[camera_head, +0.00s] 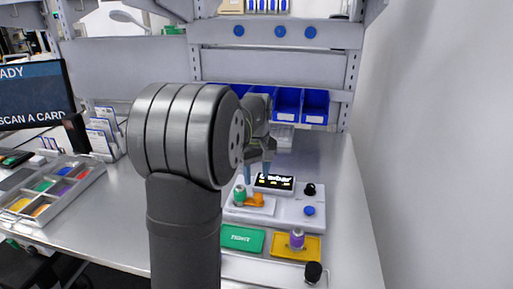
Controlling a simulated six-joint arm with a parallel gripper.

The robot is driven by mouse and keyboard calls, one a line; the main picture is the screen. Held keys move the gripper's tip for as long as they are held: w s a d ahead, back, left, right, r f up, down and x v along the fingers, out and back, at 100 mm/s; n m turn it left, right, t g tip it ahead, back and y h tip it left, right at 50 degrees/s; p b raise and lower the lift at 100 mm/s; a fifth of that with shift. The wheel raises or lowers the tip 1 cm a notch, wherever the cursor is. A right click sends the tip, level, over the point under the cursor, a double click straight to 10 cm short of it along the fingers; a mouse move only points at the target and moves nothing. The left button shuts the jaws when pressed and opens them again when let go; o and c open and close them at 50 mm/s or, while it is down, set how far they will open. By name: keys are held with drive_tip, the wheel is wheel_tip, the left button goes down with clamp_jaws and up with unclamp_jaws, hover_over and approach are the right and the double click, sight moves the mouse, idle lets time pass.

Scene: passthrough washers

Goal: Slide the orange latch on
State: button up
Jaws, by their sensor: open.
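The orange latch (257,200) sits on a white device (285,213) on the metal table, right beside a green-and-grey cylinder (239,194). My gripper (256,173) hangs above and behind the latch, with its blue-tipped fingers pointing down and apart. It looks empty. The device has a small lit black display (274,182), a black knob (309,189) and a blue button (309,211). My arm covers the area left of the device, and the exact gap between fingertips and latch is hard to tell.
In front of the device lie a green card (242,239) and a yellow tray (283,248) with a purple-and-grey cylinder (297,239). A black knob (313,271) stands near the front. A sorting tray (88,183) is at left. Blue bins (315,104) line the back; a wall closes the right.

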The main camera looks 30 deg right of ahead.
sight(258, 194)
wheel_tip(258, 194, up, 10)
idle(0.3)
idle(0.4)
wheel_tip(258, 194, down, 17)
drive_tip(key=shift+f, duration=0.2)
drive_tip(key=shift+s+d, duration=0.15)
idle(0.4)
drive_tip(key=shift+r, duration=0.1)
